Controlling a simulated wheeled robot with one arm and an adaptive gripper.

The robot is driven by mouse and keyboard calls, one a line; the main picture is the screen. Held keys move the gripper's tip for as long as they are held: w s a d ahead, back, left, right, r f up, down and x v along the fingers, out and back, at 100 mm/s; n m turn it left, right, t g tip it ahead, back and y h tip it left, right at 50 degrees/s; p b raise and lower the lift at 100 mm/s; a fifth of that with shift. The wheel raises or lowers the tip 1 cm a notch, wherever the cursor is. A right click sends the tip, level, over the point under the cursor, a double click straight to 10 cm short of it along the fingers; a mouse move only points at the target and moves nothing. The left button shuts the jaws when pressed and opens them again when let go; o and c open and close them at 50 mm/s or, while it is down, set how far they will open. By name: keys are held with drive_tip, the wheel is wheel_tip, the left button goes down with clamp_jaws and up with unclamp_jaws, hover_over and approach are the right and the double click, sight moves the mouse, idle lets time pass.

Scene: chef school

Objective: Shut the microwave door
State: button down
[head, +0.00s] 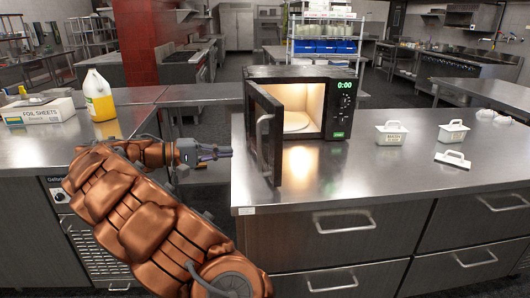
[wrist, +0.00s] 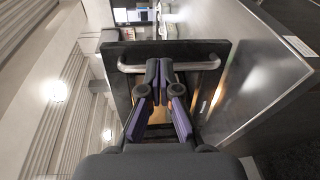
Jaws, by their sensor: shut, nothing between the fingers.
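The black and steel microwave (head: 341,108) stands on the steel counter with its lit interior showing. Its door (head: 274,130) is hinged at the left and stands wide open, swung out toward the counter's front. The handle (head: 262,145) is on the door's outer face, which faces left. My gripper (head: 228,152) is shut and empty, left of the door and pointing at its outer face with a small gap. In the wrist view, my gripper (wrist: 165,68) overlaps the door handle (wrist: 207,65); contact cannot be told there. The door panel (wrist: 117,90) is partly hidden behind the fingers.
White lidded containers (head: 391,133) and a loose lid (head: 453,159) lie right of the microwave. A yellow-filled jug (head: 98,96) and a foil sheets box (head: 38,110) stand on the left counter (head: 30,150). A gap separates the front counters, beneath my arm.

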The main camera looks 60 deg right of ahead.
sight(274, 145)
drive_tip(key=w+d+f+h, duration=0.1)
drive_tip(key=w+d+f, duration=0.1)
drive_tip(key=w, duration=0.1)
drive_tip(key=shift+g, duration=0.3)
drive_tip(key=p+x, duration=0.1)
drive_tip(key=x, duration=1.2)
drive_tip(key=shift+d, duration=0.25)
